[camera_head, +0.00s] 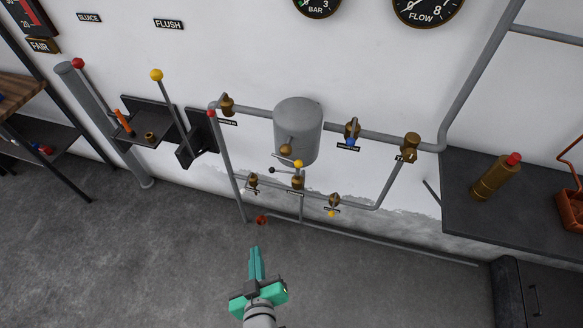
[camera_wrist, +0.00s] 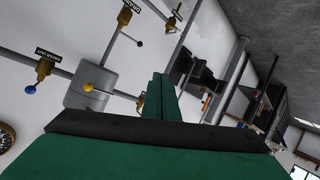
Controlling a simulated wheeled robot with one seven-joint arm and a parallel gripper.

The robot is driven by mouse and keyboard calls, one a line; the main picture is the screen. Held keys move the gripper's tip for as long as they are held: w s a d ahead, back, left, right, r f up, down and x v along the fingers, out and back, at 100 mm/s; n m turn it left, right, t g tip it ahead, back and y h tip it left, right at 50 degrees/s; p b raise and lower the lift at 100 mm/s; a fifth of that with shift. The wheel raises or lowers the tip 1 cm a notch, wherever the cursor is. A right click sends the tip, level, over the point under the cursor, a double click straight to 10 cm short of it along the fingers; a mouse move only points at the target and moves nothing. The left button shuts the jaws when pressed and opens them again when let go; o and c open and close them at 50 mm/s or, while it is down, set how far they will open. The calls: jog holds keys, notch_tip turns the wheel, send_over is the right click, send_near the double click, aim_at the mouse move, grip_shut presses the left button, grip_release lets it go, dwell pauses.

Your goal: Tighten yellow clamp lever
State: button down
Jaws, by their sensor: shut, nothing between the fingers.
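Several yellow-ended levers show, and I cannot tell for sure which is the clamp lever. A yellow ball knob (camera_head: 298,163) sits at the lower right of the grey tank (camera_head: 297,118); it also shows in front of the tank in the wrist view (camera_wrist: 88,87). A tall lever with a yellow ball (camera_head: 156,75) stands tilted under the FLUSH sign. A small yellow handle (camera_head: 331,214) hangs at a low brass valve (camera_head: 334,200). My gripper (camera_head: 255,250) is shut and empty, over the floor, below the pipes and apart from them. Its green fingers (camera_wrist: 161,95) are together in the wrist view.
Grey pipes with brass valves run along the white wall. A red-knobbed lever (camera_head: 80,64) stands left. A black shelf bracket (camera_head: 148,125) juts out. A dark bench (camera_head: 463,215) with a brass bottle (camera_head: 495,178) is at right. The floor in front is clear.

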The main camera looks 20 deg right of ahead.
jog(key=w+d+r+m+g+h, duration=0.2)
jog(key=w+d+r+h, duration=0.2)
jog(key=w+r, duration=0.45)
jog(key=m+g+h, duration=0.2)
jog(key=m+g, duration=0.1)
jog(key=m, duration=0.2)
send_near(296, 165)
jog(key=x, duration=0.6)
jog(key=shift+d, duration=0.1)
jog(key=shift+w+d+f, duration=0.1)
jog(key=shift+w, duration=0.05)
jog(key=shift+w+d+f, duration=0.1)
